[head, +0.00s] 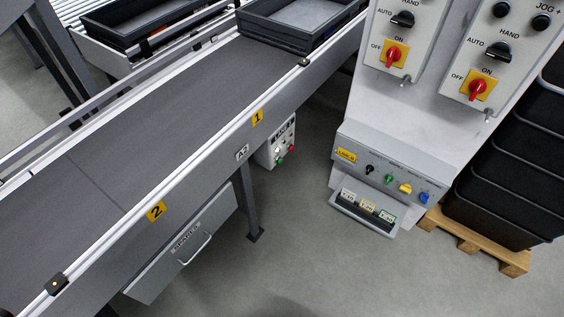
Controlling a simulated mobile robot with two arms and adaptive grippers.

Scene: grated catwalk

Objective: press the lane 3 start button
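Neither gripper is in view. A small control box (275,145) hangs under the near side of the conveyor, with a green button (279,161) and a red button (292,149). Its label is too small to read surely. A sloped grey console (385,165) juts from the base of the pale cabinet. I cannot tell which of these is the lane 3 start button.
The dark conveyor belt (140,135) runs diagonally, with a grey tray (295,25) on it. A SPARES drawer (182,245) hangs below. The cabinet carries red rotary switches (393,54). Black crates (505,160) stand on a pallet (475,243). The floor (310,240) before the console is clear.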

